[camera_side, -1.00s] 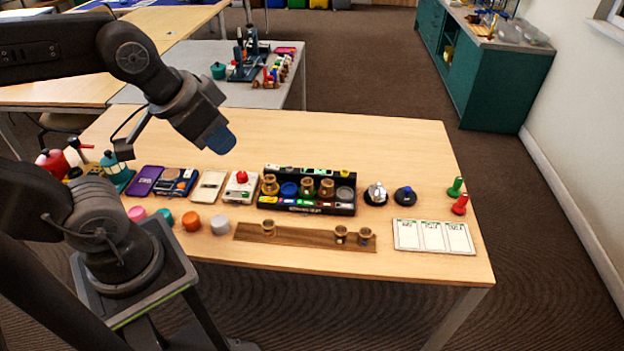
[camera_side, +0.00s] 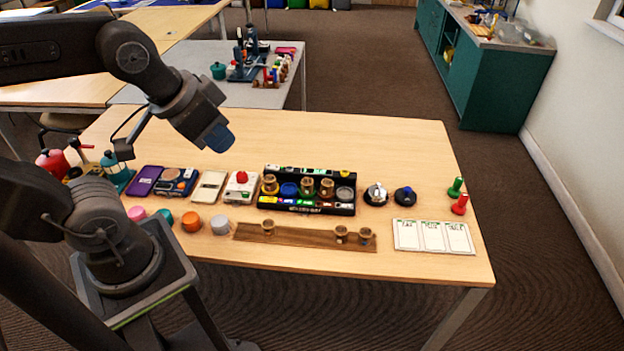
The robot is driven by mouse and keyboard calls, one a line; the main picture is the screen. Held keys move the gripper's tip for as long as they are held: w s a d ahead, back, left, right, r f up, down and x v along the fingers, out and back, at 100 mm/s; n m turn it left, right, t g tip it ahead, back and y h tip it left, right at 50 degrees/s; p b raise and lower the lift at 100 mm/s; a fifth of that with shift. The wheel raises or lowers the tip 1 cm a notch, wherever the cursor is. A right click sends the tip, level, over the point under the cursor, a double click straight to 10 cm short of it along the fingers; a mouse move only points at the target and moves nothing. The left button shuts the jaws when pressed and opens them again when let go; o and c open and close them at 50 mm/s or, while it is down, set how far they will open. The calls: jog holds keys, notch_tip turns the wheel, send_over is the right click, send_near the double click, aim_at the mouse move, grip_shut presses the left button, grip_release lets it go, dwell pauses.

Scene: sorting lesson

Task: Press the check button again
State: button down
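A white box with a red button (camera_side: 242,178) stands on the wooden table, left of a black rack. The rack (camera_side: 335,209) has several round sockets with brass cups and coloured pieces, and small coloured lights along its front. I cannot tell for sure which item is the check button; the red button is the most button-like. My gripper (camera_side: 219,139) points down, above and behind the red button's box, apart from it. Its blue tip shows, but its fingers are too small and merged to tell open from shut. Nothing is visibly held.
A silver bell (camera_side: 376,193) and a black device with a blue knob (camera_side: 405,196) stand right of the rack. A wooden strip (camera_side: 300,236) with brass cups lies in front. White cards (camera_side: 433,237) and green and red pegs are at right. The table's back is clear.

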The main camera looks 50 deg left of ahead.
dwell(0.6)
jog(key=m+t+h, duration=0.1)
jog(key=m+t, duration=0.2)
jog(key=m, duration=0.8)
send_over(345, 173)
notch_tip(345, 173, down, 19)
jog(key=shift+f, duration=0.35)
jog(key=shift+f, duration=0.1)
jog(key=shift+f, duration=4.3)
